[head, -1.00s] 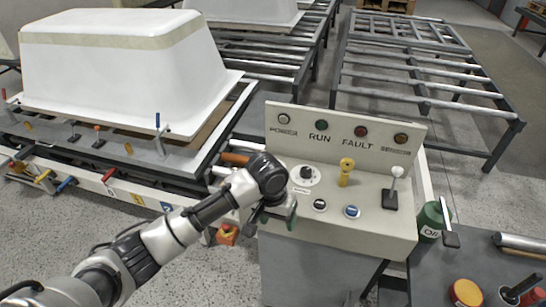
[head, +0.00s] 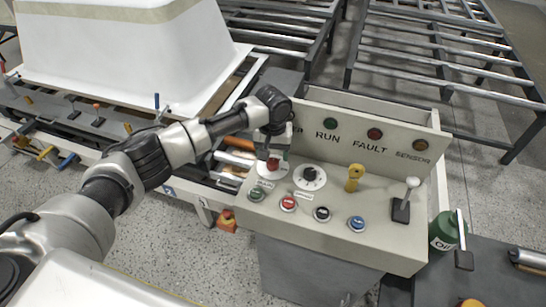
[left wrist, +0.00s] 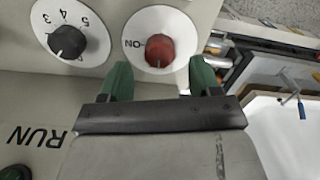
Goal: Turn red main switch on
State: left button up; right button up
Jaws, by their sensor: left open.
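The red main switch (head: 273,164) is a red knob on a round white plate at the left of the control panel (head: 400,240). In the left wrist view the red knob (left wrist: 159,50) sits just beyond and between my fingertips, with "ON" printed beside it on the plate. My left gripper (head: 273,152) is over the switch, with its green fingers apart. In the left wrist view the fingers (left wrist: 158,78) are open with nothing between them; whether they touch the plate cannot be told. My right gripper is not in view.
A black numbered dial (head: 310,176) is close beside the switch. Green, red, black and blue buttons (head: 288,203) line the front. A yellow key-like handle (head: 354,177) and a grey lever (head: 405,199) stand farther right. A white tub shell (head: 130,60) is behind left.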

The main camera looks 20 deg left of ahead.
aim_at(273, 161)
pick_arm(q)
notch_tip(273, 161, down, 3)
jog(key=shift+f, duration=0.3)
jog(key=shift+c, duration=2.3)
jog(key=c, duration=0.5)
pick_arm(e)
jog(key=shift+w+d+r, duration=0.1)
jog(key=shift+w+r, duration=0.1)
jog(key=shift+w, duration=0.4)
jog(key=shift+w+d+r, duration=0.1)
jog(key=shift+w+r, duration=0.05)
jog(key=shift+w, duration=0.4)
